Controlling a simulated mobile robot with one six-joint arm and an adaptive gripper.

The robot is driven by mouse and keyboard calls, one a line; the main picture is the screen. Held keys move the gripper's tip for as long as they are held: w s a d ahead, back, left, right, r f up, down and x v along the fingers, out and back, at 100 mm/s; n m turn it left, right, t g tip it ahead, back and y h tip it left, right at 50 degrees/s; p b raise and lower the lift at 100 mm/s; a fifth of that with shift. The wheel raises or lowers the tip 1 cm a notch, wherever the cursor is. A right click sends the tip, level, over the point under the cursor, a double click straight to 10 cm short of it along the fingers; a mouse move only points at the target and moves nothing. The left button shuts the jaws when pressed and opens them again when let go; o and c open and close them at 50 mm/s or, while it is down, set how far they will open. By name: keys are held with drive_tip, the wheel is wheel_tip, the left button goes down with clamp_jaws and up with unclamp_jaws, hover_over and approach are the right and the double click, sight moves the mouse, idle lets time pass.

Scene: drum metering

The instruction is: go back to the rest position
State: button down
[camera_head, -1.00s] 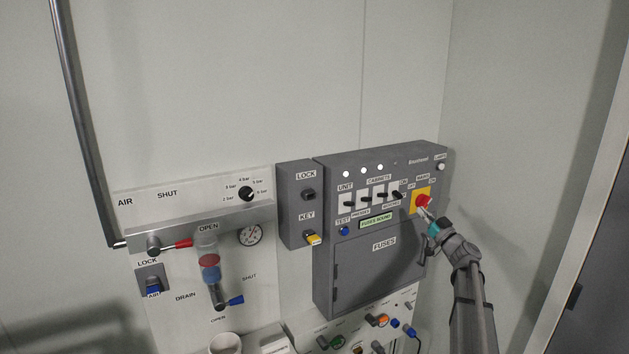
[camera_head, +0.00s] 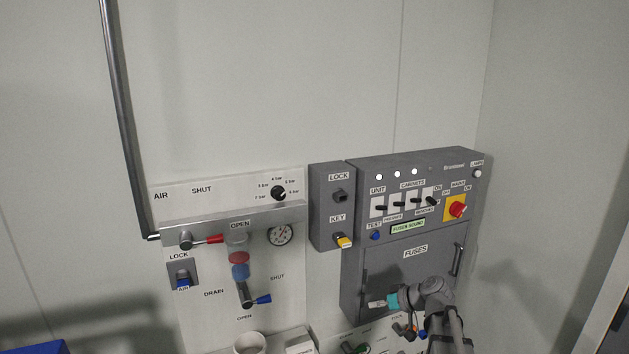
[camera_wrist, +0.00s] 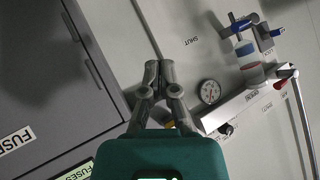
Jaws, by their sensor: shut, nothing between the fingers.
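My gripper (camera_head: 373,303) is in front of the lower part of the grey fuse cabinet (camera_head: 376,270), its fingers pointing left. In the wrist view my gripper (camera_wrist: 158,66) has its fingertips together with nothing between them. The red mains switch (camera_head: 457,207) on its yellow plate is at the cabinet's upper right, well apart from my gripper. Whether the fingers touch the cabinet door cannot be told.
Left of the cabinet are the lock and key box (camera_head: 325,207) and the air panel (camera_head: 292,258) with its red-handled valve (camera_head: 208,240) and gauge (camera_head: 280,234). Coloured connectors (camera_head: 352,348) sit below. A white cup (camera_head: 249,343) stands at the bottom. The wall above is clear.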

drive_tip(key=s+f+m+g+h, duration=0.2)
drive_tip(key=s+f+g+h, duration=0.1)
drive_tip(key=s, duration=0.6)
drive_tip(key=s+f+m+g+h+b, duration=0.1)
drive_tip(key=s+f+m+g+h, duration=0.2)
drive_tip(key=s+f+h, duration=0.3)
drive_tip(key=s, duration=0.3)
drive_tip(key=shift+s+f+m, duration=0.25)
drive_tip(key=shift+f+m, duration=0.05)
